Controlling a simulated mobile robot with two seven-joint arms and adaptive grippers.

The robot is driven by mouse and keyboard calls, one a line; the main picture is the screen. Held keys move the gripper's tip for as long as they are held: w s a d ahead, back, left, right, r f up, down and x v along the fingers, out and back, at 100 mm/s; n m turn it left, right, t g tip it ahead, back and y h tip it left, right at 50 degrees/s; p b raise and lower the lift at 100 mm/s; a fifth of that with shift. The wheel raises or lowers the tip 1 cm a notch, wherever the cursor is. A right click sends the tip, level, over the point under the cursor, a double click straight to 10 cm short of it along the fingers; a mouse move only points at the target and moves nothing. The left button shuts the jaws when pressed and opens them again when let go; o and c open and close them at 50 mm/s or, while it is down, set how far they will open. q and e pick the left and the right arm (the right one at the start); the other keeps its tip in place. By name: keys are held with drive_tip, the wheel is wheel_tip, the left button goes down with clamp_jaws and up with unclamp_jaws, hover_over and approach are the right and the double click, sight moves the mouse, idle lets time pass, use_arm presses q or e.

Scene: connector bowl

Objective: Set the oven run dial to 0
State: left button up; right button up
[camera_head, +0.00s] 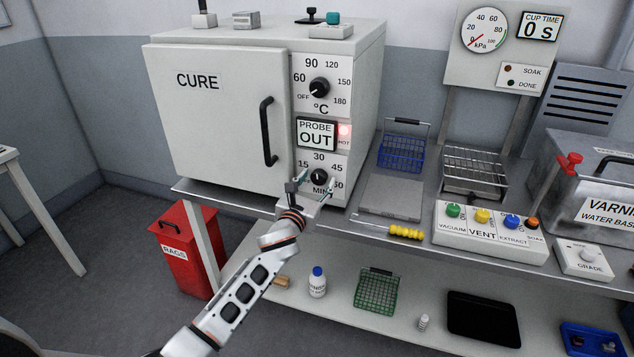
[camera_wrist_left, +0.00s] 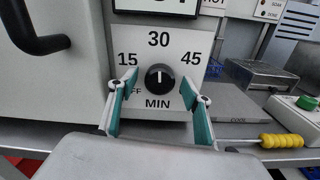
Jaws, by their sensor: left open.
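The oven run dial (camera_head: 319,176) is a round black knob marked MIN on the lower front panel of the white CURE oven (camera_head: 215,115). In the left wrist view the dial (camera_wrist_left: 160,78) has a white mark that appears to point up toward 30. The scale shows 15, 30 and 45; OFF is partly hidden behind a finger. My left gripper (camera_head: 314,186) is open in front of the dial. In the left wrist view its teal-padded fingers (camera_wrist_left: 159,88) stand on either side of the knob with gaps. My right gripper is out of view.
A black door handle (camera_head: 268,132) sticks out left of the panel. Above the run dial are a PROBE OUT display (camera_head: 316,134) and a temperature dial (camera_head: 320,87). A grey plate (camera_head: 391,198) and a yellow-handled tool (camera_head: 406,232) lie right on the bench.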

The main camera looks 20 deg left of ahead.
use_arm(q)
drive_tip(key=shift+w, duration=0.3)
drive_tip(key=c, duration=1.1)
drive_tip(key=shift+n, duration=0.3)
